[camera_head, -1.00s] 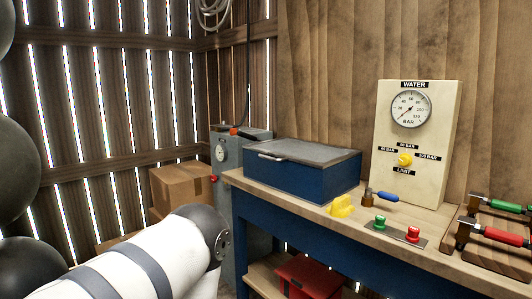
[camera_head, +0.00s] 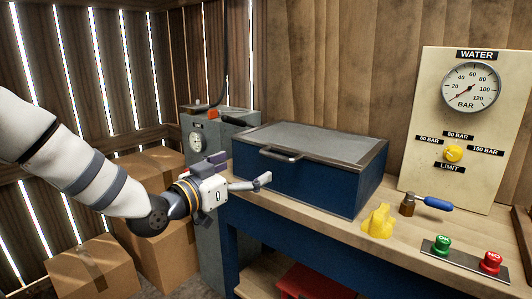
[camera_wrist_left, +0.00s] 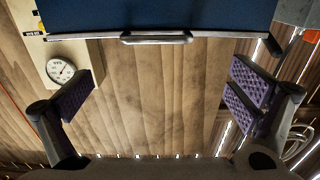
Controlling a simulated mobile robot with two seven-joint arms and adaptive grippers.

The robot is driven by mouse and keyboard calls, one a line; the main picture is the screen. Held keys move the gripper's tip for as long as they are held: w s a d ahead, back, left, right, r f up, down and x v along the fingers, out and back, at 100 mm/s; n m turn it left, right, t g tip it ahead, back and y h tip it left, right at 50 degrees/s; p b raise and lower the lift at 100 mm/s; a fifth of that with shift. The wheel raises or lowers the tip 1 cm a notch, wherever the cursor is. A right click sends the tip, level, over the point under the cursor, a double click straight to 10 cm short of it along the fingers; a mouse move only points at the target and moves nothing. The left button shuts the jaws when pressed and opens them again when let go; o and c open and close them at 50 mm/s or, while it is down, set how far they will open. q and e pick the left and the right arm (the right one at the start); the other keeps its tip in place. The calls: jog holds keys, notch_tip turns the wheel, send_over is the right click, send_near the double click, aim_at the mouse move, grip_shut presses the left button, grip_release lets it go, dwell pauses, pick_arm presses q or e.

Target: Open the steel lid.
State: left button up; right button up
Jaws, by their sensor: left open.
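The steel lid (camera_head: 318,142) lies closed on a blue box (camera_head: 300,180) on the workbench. Its handle (camera_head: 281,154) sticks out at the front edge. In the left wrist view the handle (camera_wrist_left: 156,38) shows at the top middle, on the lid's edge, beyond my fingers. My left gripper (camera_head: 243,170) is open and empty, in front of the box's left side and apart from the handle. Its purple-padded fingers stand wide apart in the left wrist view (camera_wrist_left: 163,95). My right gripper is not in view.
A yellow object (camera_head: 379,222), a blue-handled tool (camera_head: 432,203) and a panel with green and red buttons (camera_head: 466,257) lie right of the box. The gauge panel (camera_head: 459,130) stands behind them. Cardboard boxes (camera_head: 92,272) and a grey cabinet (camera_head: 207,150) are at left.

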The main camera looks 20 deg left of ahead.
aim_at(274, 157)
pick_arm(q)
jog(key=x, duration=0.3)
jog(key=b+x, duration=0.1)
jog(key=x, duration=0.3)
jog(key=f+b+x, duration=0.1)
jog(key=x, duration=0.2)
jog(key=shift+w+d, duration=0.2)
jog(key=shift+d, duration=0.2)
jog(key=shift+w+r, duration=0.1)
jog(key=shift+w, duration=0.1)
jog(key=shift+r, duration=0.1)
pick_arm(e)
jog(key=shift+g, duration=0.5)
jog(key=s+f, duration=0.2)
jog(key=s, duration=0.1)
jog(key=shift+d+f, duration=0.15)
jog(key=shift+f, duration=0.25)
pick_arm(q)
jog(key=shift+c, duration=0.2)
